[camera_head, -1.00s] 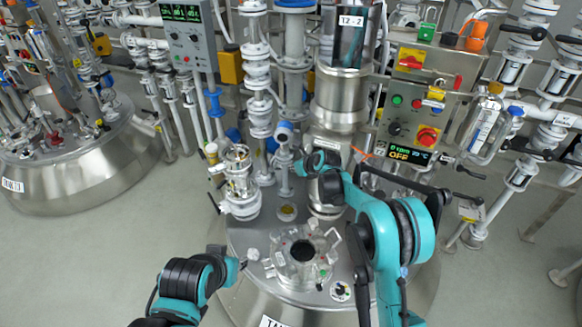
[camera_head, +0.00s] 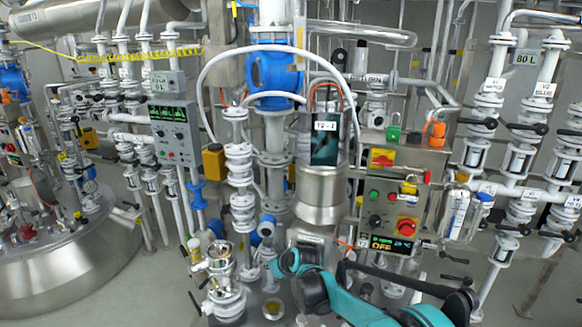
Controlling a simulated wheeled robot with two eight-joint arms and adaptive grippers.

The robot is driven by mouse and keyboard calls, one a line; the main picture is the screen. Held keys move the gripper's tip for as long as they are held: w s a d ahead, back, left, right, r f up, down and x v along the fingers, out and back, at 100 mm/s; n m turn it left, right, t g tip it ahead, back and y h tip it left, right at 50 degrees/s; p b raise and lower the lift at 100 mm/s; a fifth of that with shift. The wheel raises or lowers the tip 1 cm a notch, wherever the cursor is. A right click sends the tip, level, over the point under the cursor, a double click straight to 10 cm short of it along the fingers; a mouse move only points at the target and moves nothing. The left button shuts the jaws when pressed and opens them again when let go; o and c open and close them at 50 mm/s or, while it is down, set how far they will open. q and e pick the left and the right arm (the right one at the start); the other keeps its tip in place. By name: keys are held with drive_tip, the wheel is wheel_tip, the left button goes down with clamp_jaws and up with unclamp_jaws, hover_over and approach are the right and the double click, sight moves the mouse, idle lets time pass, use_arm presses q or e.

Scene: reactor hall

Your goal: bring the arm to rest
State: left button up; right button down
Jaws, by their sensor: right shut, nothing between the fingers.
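My right arm, teal and black, comes in from the bottom right of the head view. Its far end, with the right gripper (camera_head: 279,267), is low in the middle, in front of the steel vessel column (camera_head: 322,196) labelled T2-2. The gripper is small and partly hidden by the arm; it is shut with nothing in it. My left arm and left gripper are out of view. The reactor lid below is mostly cut off by the bottom edge.
A control panel (camera_head: 393,205) with a red emergency knob stands right of the column. A grey display box (camera_head: 174,133) hangs at left. White valves and pipes crowd around the arm. Another steel tank (camera_head: 65,265) stands at far left. Some grey floor is bare.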

drive_tip(key=s+d+r+n+h, duration=0.1)
drive_tip(key=s+d+r+n, duration=0.45)
drive_tip(key=s+d, duration=0.2)
drive_tip(key=s+d+r+n+h, duration=0.1)
drive_tip(key=s+d+r+n, duration=0.3)
drive_tip(key=s+d+n, duration=0.35)
drive_tip(key=s+d+f+n+h, duration=0.1)
drive_tip(key=s+d+f+n, duration=0.1)
drive_tip(key=s+d+n, duration=0.4)
drive_tip(key=s+d+f+n+h, duration=0.2)
drive_tip(key=s+d+n, duration=0.4)
drive_tip(key=s, duration=1)
drive_tip(key=shift+f+n+g+h, duration=0.2)
drive_tip(key=shift+n+g+h, duration=0.1)
drive_tip(key=shift+n, duration=0.6)
drive_tip(key=shift+w, duration=0.1)
